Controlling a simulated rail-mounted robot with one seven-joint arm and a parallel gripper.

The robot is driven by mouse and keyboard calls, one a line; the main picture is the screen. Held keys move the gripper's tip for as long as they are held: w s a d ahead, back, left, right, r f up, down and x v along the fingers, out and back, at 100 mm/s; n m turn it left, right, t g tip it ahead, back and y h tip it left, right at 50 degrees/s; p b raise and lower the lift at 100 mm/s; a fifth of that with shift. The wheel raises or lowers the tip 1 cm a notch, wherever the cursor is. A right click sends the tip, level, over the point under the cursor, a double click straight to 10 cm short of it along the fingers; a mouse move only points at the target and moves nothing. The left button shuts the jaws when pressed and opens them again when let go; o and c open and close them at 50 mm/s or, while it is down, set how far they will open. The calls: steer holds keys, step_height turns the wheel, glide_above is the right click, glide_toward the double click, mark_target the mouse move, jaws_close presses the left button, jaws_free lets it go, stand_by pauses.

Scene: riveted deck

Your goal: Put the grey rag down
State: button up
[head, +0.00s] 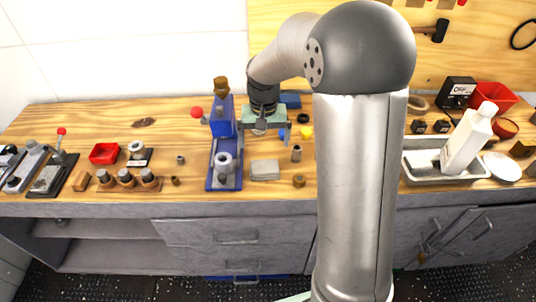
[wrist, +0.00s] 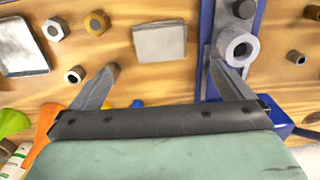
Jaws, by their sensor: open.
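The grey rag (head: 265,169) lies flat on the wooden bench, just right of the blue press. It also shows in the wrist view as a folded grey rectangle (wrist: 159,41), beyond the fingertips and between their lines. My gripper (head: 270,130) is above the bench behind the rag. In the wrist view my gripper (wrist: 160,62) has its two fingers spread wide, with nothing between them. The rag is apart from both fingers.
The blue press (head: 223,150) stands close left of the rag, its base beside one finger in the wrist view. Small nuts and a brass piece (head: 298,181) lie to the right. Bare wood lies in front of the rag.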

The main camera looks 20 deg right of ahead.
steer(key=s+r+n, duration=0.1)
steer(key=s+r, duration=0.1)
steer(key=s, duration=1)
steer(key=s+r+n, duration=0.1)
steer(key=s+r, duration=0.1)
steer(key=s, duration=1.1)
steer(key=shift+s+n+t, duration=0.25)
steer(key=shift+n+t, duration=0.05)
steer(key=shift+a, duration=0.1)
steer(key=c, duration=0.4)
